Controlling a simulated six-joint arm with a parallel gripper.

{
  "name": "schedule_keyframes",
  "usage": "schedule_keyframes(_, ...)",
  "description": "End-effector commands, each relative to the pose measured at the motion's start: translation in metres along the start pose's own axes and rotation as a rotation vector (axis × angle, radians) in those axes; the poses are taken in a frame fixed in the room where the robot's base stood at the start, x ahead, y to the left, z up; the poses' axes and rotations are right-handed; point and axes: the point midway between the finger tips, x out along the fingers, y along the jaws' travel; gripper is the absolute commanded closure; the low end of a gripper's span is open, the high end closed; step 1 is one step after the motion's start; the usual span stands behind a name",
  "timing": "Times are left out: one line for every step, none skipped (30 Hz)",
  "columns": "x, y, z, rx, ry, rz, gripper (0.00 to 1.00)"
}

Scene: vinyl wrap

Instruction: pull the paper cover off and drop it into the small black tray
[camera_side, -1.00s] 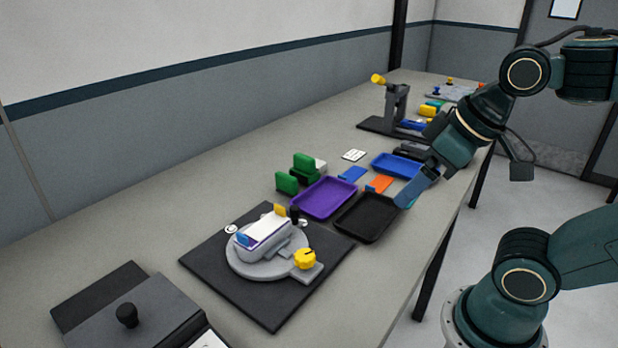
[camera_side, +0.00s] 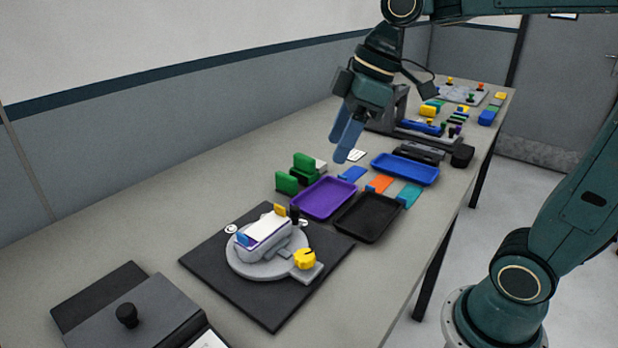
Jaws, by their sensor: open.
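A white paper cover (camera_side: 265,228) lies on top of a small white and purple block that sits in a grey round fixture (camera_side: 240,265) on a black mat. A blue tab shows at the block's left end and a yellow tab (camera_side: 280,210) at its far end. The small black tray (camera_side: 367,218) stands to the right of the fixture and looks empty. My gripper (camera_side: 344,148), with blue fingers, is open and empty. It hangs in the air above and behind the purple tray, apart from the cover.
A purple tray (camera_side: 323,198) and a blue tray (camera_side: 405,169) stand beside the black one. Green blocks (camera_side: 304,165) stand left of them. A yellow knob (camera_side: 304,259) sticks up at the fixture's right. A dark box with a knob (camera_side: 127,315) is at front left.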

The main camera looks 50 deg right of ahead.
Motion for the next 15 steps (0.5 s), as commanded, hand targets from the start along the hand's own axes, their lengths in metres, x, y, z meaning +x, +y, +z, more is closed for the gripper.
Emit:
schedule_keyframes(0.004, 0.008, -0.007, -0.042, -0.007, -0.022, 0.47)
schedule_keyframes(0.005, 0.012, -0.011, -0.070, -0.008, -0.035, 0.47)
schedule_keyframes(0.007, 0.017, -0.017, -0.109, -0.010, -0.051, 0.47)
schedule_keyframes(0.009, 0.021, -0.020, -0.137, -0.012, -0.063, 0.47)
schedule_keyframes(0.011, 0.025, -0.024, -0.166, -0.013, -0.076, 0.47)
schedule_keyframes(0.013, 0.031, -0.028, -0.204, -0.014, -0.092, 0.47)
schedule_keyframes(0.016, 0.035, -0.031, -0.233, -0.015, -0.105, 0.47)
schedule_keyframes(0.018, 0.039, -0.034, -0.262, -0.014, -0.117, 0.47)
schedule_keyframes(0.021, 0.045, -0.037, -0.299, -0.014, -0.133, 0.47)
schedule_keyframes(0.023, 0.050, -0.040, -0.329, -0.014, -0.145, 0.47)
schedule_keyframes(0.026, 0.054, -0.042, -0.357, -0.014, -0.158, 0.47)
schedule_keyframes(0.030, 0.060, -0.044, -0.396, -0.012, -0.175, 0.47)
schedule_keyframes(0.033, 0.065, -0.046, -0.425, -0.010, -0.187, 0.47)
schedule_keyframes(0.035, 0.070, -0.048, -0.453, -0.009, -0.198, 0.47)
schedule_keyframes(0.040, 0.076, -0.049, -0.492, -0.006, -0.214, 0.47)
